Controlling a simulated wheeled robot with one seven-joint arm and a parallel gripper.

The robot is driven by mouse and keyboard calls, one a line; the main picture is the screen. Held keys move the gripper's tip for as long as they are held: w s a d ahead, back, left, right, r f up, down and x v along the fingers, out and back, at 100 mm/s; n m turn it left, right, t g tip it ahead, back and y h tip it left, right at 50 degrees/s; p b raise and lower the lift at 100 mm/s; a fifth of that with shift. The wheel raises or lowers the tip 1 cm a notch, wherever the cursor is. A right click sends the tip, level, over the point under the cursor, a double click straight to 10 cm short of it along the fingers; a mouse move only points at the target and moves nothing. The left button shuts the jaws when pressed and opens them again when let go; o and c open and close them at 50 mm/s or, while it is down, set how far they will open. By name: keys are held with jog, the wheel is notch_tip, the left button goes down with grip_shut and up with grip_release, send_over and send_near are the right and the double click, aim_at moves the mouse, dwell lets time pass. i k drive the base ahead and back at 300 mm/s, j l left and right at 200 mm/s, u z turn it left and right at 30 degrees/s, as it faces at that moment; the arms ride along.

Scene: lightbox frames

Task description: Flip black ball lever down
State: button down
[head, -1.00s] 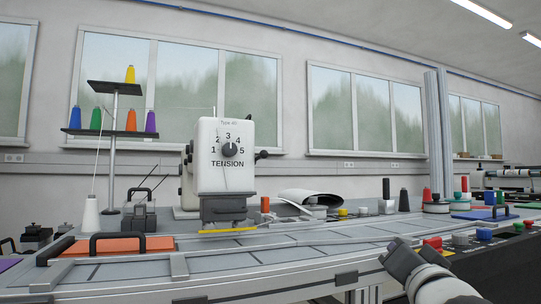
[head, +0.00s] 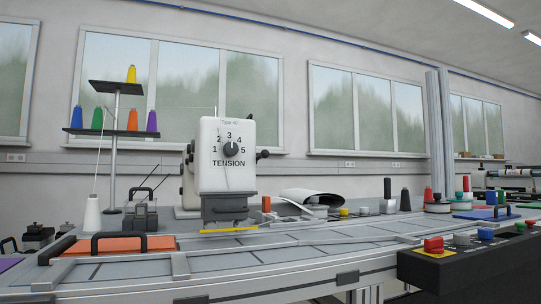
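The white sewing machine (head: 228,176) stands at the middle of the bench, with a TENSION dial (head: 232,149) on its front. A small lever with a black ball end (head: 264,153) sticks out from its right side, just below dial height. It looks roughly level, but it is too small to tell its exact tilt. My gripper is not in view, so whether it is open or shut is hidden.
An orange plate with a black handle (head: 118,245) lies on the bench at left, near a thread stand (head: 112,133). A black control box with coloured buttons (head: 465,252) is at the right front. The bench top (head: 300,257) in front of the machine is largely clear.

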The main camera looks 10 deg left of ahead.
aim_at(265, 154)
jog(key=i+l, duration=0.2)
jog(key=l, duration=0.15)
jog(key=i+l, duration=0.15)
jog(key=l, duration=0.2)
jog(key=i+l, duration=0.2)
jog(key=l, duration=0.15)
jog(key=i+l, duration=0.15)
jog(key=l, duration=0.2)
jog(key=l+u, duration=0.1)
jog(key=u, duration=1.7)
jog(key=i+l, duration=0.05)
